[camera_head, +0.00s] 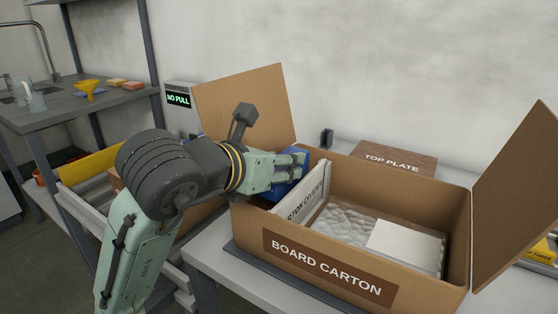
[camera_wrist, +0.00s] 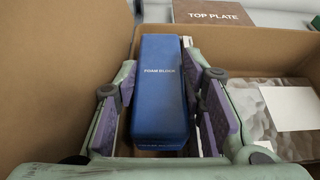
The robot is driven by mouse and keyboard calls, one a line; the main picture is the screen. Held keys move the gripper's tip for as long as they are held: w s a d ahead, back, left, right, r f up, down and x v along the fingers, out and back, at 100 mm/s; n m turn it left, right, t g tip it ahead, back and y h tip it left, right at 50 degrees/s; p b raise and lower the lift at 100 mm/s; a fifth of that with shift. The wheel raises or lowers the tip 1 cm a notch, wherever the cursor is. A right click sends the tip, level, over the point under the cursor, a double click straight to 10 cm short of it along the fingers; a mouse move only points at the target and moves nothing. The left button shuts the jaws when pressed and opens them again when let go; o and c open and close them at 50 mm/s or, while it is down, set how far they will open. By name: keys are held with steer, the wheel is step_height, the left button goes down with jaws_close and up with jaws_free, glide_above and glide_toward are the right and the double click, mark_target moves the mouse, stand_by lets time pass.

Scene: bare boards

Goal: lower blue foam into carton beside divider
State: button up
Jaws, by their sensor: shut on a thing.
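The blue foam block (camera_wrist: 160,92) is held between the purple finger pads of my gripper (camera_wrist: 161,110), which is shut on it. In the head view the foam (camera_head: 285,184) shows as a blue piece at the left end of the board carton (camera_head: 385,198), partly hidden by my gripper (camera_head: 292,162). The carton is open, with flaps raised at both sides. A white divider (camera_head: 308,197) stands in it, just right of the foam. I cannot tell how deep the foam sits, or whether it touches the carton floor.
Right of the divider lie a bumpy grey sheet (camera_head: 343,222) and a pale flat board (camera_head: 404,243). The raised left flap (camera_head: 246,98) and right flap (camera_head: 520,195) flank the opening. A brown box marked top plate (camera_head: 394,158) stands behind the carton.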

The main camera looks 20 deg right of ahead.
steer(key=o, duration=0.9)
steer(key=shift+a, duration=0.1)
steer(key=shift+s+a+r, duration=0.1)
steer(key=shift+a+r, duration=0.05)
steer(key=v, duration=1.1)
steer(key=shift+s+r, duration=0.15)
steer(key=shift+s, duration=0.1)
steer(key=v, duration=1.2)
